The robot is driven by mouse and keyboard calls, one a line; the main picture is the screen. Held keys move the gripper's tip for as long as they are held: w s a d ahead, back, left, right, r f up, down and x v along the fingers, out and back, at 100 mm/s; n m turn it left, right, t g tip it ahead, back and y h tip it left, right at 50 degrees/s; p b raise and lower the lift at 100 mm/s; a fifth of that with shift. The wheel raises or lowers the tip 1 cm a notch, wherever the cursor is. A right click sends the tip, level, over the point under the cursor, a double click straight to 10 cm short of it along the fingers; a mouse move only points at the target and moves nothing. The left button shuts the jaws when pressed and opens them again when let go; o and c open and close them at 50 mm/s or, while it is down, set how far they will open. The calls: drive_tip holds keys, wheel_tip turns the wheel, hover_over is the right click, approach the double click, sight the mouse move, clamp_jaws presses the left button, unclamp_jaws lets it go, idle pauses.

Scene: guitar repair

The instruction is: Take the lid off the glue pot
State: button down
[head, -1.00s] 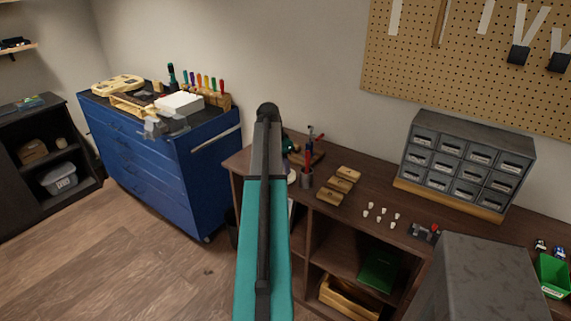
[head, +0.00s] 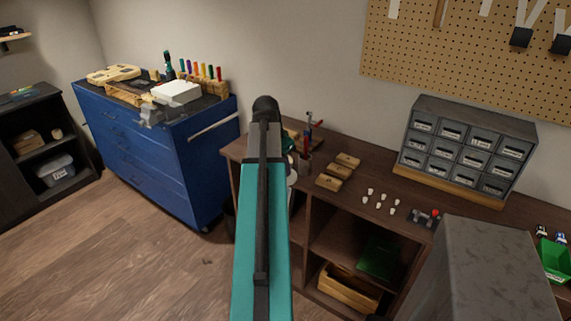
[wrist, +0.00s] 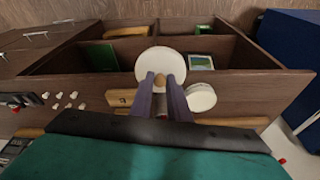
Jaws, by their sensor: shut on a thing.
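In the wrist view my gripper (wrist: 160,82) is shut on the small wooden knob of a round white lid (wrist: 160,57). The lid is held between the two grey-purple fingertips. A white round pot (wrist: 201,98), which looks like the glue pot, stands to the right of the fingers on the brown bench. The lid is apart from it, off to its left in the picture. The inside of the pot is too small to make out. In the head view my arm hides the gripper and most of this area; a whitish sliver (head: 292,177) shows beside the arm.
A blue tool chest (head: 160,150) stands to the left.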

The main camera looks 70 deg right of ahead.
idle(0.6)
drive_tip(key=shift+w+a, duration=0.2)
drive_tip(key=shift+w, duration=0.15)
drive_tip(key=w+a+n+t, duration=0.2)
drive_tip(key=w+a+n, duration=0.4)
drive_tip(key=w+a, duration=0.8)
drive_tip(key=w+a+n+t, duration=0.1)
drive_tip(key=w+a+n, duration=0.5)
drive_tip(key=w+a, duration=0.85)
drive_tip(key=w+a+n+y, duration=0.1)
drive_tip(key=w+a+n, duration=0.2)
drive_tip(key=a, duration=0.8)
drive_tip(key=w+a+n+t+y, duration=0.1)
drive_tip(key=w+a+n, duration=0.3)
drive_tip(key=a, duration=0.7)
drive_tip(key=w+a+n, duration=0.4)
drive_tip(key=a, duration=0.8)
drive_tip(key=shift+r+t+y, duration=0.2)
drive_tip(key=shift+t+y, duration=0.1)
drive_tip(key=shift+y, duration=0.1)
